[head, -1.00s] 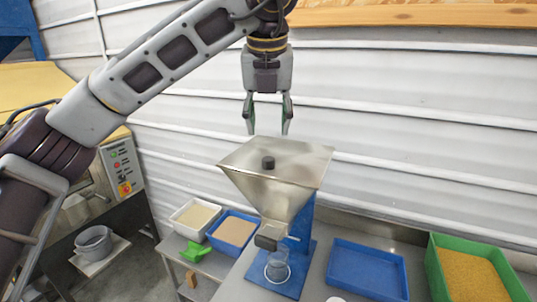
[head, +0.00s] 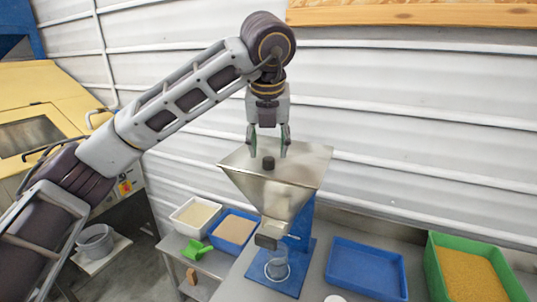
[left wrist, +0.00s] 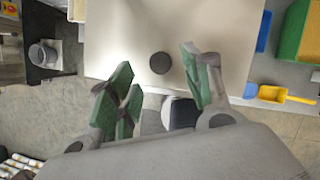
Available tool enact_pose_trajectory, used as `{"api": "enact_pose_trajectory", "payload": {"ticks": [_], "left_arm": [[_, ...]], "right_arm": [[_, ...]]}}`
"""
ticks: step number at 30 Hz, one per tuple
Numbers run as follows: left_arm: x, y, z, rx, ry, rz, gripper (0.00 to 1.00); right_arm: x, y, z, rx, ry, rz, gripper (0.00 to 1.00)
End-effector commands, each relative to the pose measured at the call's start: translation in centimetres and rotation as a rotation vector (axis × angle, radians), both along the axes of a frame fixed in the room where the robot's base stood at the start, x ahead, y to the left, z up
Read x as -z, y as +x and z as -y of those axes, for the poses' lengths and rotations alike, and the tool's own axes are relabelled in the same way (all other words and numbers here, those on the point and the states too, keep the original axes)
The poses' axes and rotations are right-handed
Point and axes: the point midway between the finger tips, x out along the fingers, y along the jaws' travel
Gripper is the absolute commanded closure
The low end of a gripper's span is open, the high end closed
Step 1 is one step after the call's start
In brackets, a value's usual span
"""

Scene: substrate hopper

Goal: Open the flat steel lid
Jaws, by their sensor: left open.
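The flat steel lid (head: 302,163) lies closed on top of the steel hopper (head: 270,198), with a dark round knob (head: 268,163) on it. In the left wrist view the lid (left wrist: 215,30) fills the upper middle and the knob (left wrist: 160,63) shows between the fingers. My left gripper (head: 268,152) points down just above the knob, open and empty. In the left wrist view its green-padded fingertips (left wrist: 155,75) are on either side of the knob, apart from it. My right gripper is not in view.
The hopper stands on a blue stand (head: 305,235) over a clear beaker (head: 277,265). A blue tray (head: 368,268) and a green bin (head: 470,272) of yellow grain stand to the right. White (head: 195,213) and blue (head: 234,229) trays sit left. The corrugated wall (head: 420,130) is close behind.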

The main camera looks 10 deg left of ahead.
Motion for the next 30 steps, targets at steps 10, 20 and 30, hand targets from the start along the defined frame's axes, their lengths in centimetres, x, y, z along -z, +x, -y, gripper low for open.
{"api": "enact_pose_trajectory", "payload": {"ticks": [10,20,30], "left_arm": [[2.4,1.0,-0.1,0.001,0.001,-0.002,0.51],[3.8,1.6,-0.1,0.000,0.000,0.000,0.51],[3.9,1.6,-0.1,0.000,0.000,0.000,0.58]], "right_arm": [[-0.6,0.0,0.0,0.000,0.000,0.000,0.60],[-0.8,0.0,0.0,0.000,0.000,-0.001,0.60],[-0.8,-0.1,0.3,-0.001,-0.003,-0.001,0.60]]}}
